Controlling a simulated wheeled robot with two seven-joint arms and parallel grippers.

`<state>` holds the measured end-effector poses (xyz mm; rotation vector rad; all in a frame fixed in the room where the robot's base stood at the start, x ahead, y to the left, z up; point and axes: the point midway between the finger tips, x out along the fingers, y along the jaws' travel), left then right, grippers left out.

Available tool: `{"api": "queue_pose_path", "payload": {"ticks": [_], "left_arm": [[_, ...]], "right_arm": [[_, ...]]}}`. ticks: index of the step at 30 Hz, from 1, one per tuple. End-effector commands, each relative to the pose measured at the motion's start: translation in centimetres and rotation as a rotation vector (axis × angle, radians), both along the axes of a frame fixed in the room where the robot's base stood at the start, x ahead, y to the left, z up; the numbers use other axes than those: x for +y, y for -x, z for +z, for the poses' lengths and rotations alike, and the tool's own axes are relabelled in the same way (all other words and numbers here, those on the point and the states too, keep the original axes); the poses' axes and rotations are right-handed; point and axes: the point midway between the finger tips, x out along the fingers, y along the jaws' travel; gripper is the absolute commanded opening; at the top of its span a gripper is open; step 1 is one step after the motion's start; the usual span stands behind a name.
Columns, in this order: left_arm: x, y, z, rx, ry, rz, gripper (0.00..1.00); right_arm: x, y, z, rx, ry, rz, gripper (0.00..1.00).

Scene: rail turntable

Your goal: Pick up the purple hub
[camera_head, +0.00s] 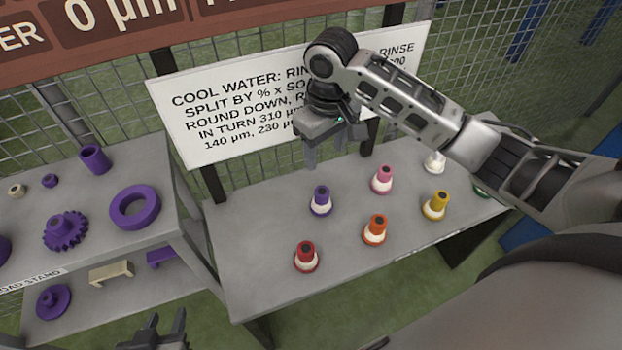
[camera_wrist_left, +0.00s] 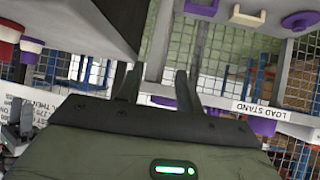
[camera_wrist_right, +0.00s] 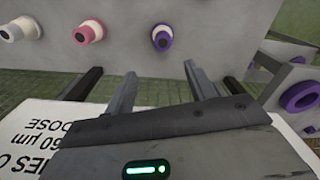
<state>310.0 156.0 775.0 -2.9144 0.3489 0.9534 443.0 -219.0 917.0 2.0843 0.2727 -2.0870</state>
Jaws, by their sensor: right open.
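A purple knob-shaped piece with a white collar (camera_head: 320,201) stands upright on the grey table at the right. It also shows in the right wrist view (camera_wrist_right: 162,38), beyond my fingertips. On the load stand at the left, a purple flanged disc with a central boss (camera_head: 53,301) lies on the lower shelf, and a small purple piece (camera_head: 50,181) sits on top. The frames do not settle which is the hub. My right gripper (camera_head: 340,160) is open and empty, above the table's back edge. My left gripper (camera_head: 166,320) is open and empty, low in front of the stand.
Red (camera_head: 306,257), orange (camera_head: 375,230), yellow (camera_head: 437,205) and pink (camera_head: 382,180) collared pieces share the table. A purple gear (camera_head: 65,231), ring (camera_head: 135,207) and cylinder (camera_head: 94,159) are on the stand. A white sign (camera_head: 215,105) stands behind the table.

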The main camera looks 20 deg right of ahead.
Motion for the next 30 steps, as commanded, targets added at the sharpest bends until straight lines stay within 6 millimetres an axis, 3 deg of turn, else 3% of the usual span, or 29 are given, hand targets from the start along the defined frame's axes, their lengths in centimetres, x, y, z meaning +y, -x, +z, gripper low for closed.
{"api": "queue_pose_path", "payload": {"ticks": [12,23,30], "left_arm": [[-0.4,1.8,-1.6,0.047,0.004,-0.006,0.36],[-0.5,1.2,-1.0,0.03,0.009,-0.006,0.36],[-0.5,0.9,-0.9,0.023,0.008,-0.006,0.36]], "right_arm": [[0.0,0.2,-8.1,0.008,0.004,-0.001,0.55],[0.3,0.1,-11.3,0.007,0.003,0.001,0.55],[0.6,0.0,-14.8,0.005,0.003,0.0,0.55]]}}
